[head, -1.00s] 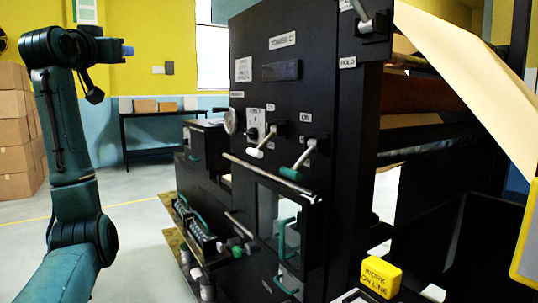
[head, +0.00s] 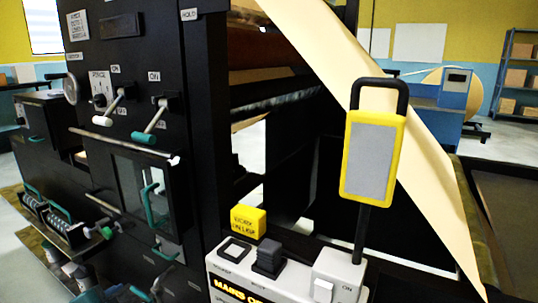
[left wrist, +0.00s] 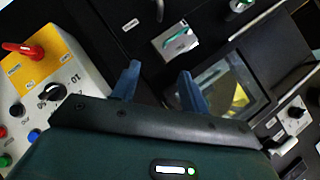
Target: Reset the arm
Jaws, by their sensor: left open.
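My left gripper (left wrist: 160,78) shows in the left wrist view with its two blue fingers apart and nothing between them. Beyond the fingers is the dark machine panel with a teal-handled lever on a pale plate (left wrist: 176,42) and a framed window (left wrist: 232,88). In the head view a bit of teal at the bottom left edge may be my left arm; the gripper itself does not show there. My right gripper is in neither view.
The black machine (head: 205,120) fills the left of the head view, with levers and handles projecting. Kraft paper (head: 330,60) slopes down rightward. A grey control box (head: 285,275) stands in front, beside a yellow-framed panel (head: 370,160). A control box with a red switch (left wrist: 22,50) is near my left gripper.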

